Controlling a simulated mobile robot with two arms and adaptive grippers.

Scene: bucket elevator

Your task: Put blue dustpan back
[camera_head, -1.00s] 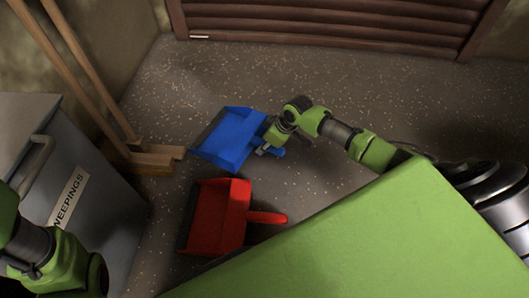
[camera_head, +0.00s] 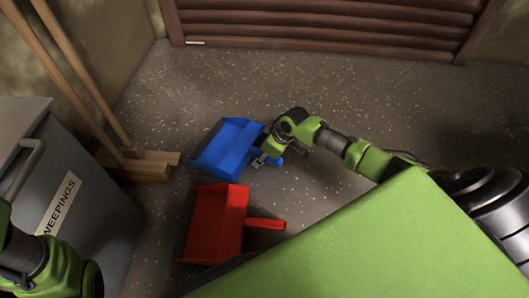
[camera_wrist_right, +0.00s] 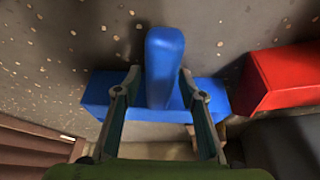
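The blue dustpan (camera_head: 226,147) lies on the floor in the head view, its handle pointing right. My right gripper (camera_head: 265,160) is at the handle. In the right wrist view, the fingers of my right gripper (camera_wrist_right: 160,80) stand on either side of the blue handle (camera_wrist_right: 164,65). A gap shows beside the left finger; the right finger is close to the handle, and I cannot tell if it touches. The pan part of the blue dustpan (camera_wrist_right: 100,95) lies behind the fingers. Only part of my left arm shows at the lower left of the head view; its gripper is out of frame.
A red dustpan (camera_head: 216,225) lies just in front of the blue one; it also shows in the wrist view (camera_wrist_right: 290,75). A grey bin (camera_head: 95,215) labelled SWEEPINGS and a wooden broom (camera_head: 145,167) stand at the left. A brown slatted shutter (camera_head: 330,25) closes the back. Floor at centre back is clear.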

